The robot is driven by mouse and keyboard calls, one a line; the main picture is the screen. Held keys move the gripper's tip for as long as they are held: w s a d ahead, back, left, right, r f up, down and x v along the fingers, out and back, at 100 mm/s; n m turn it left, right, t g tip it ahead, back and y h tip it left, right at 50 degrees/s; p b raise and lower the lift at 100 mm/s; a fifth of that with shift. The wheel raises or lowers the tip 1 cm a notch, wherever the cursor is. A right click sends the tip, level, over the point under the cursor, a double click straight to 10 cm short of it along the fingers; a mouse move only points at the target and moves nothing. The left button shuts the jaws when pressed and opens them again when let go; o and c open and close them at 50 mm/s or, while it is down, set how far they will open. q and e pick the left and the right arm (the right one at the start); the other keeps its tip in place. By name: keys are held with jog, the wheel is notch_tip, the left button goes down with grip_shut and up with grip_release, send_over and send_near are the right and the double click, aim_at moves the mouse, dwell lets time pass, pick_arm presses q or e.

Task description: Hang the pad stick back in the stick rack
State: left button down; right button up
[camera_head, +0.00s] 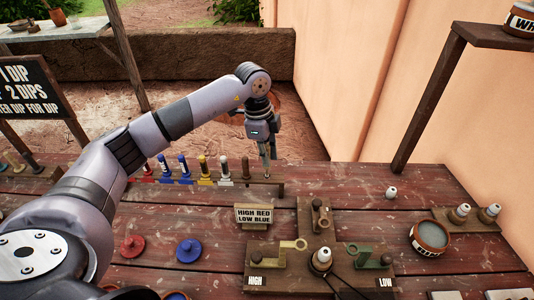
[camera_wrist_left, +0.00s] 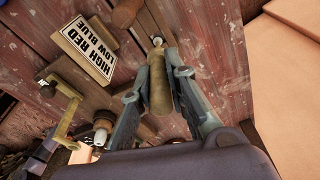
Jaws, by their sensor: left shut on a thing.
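My left gripper (camera_head: 267,152) is shut on the pad stick and hangs over the right end of the stick rack. In the left wrist view the pad stick (camera_wrist_left: 159,92) is a tan stick with a pale tip, pointing away between the two fingers (camera_wrist_left: 160,82). The stick rack (camera_head: 225,182) is a low wooden bar at the back of the table, with several sticks standing in it in red, blue, yellow, white and brown. Whether the held stick touches the rack cannot be told. My right gripper is not in view.
A sign reading HIGH RED LOW BLUE (camera_head: 254,213) stands before the rack and also shows in the left wrist view (camera_wrist_left: 87,47). A wooden lever fixture (camera_head: 318,255) is in front. Red (camera_head: 133,246) and blue (camera_head: 189,250) discs lie left; a bowl (camera_head: 430,237) stands right.

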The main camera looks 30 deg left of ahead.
pick_arm(q)
jog(key=shift+f, duration=0.2)
jog(key=shift+f, duration=0.4)
jog(key=shift+f+b, duration=0.1)
jog(key=shift+b, duration=0.25)
jog(key=shift+f, duration=0.5)
jog(key=shift+f+b, duration=0.3)
jog(key=shift+f, duration=0.15)
jog(key=shift+f, duration=0.25)
jog(key=shift+f, duration=0.4)
dwell(0.5)
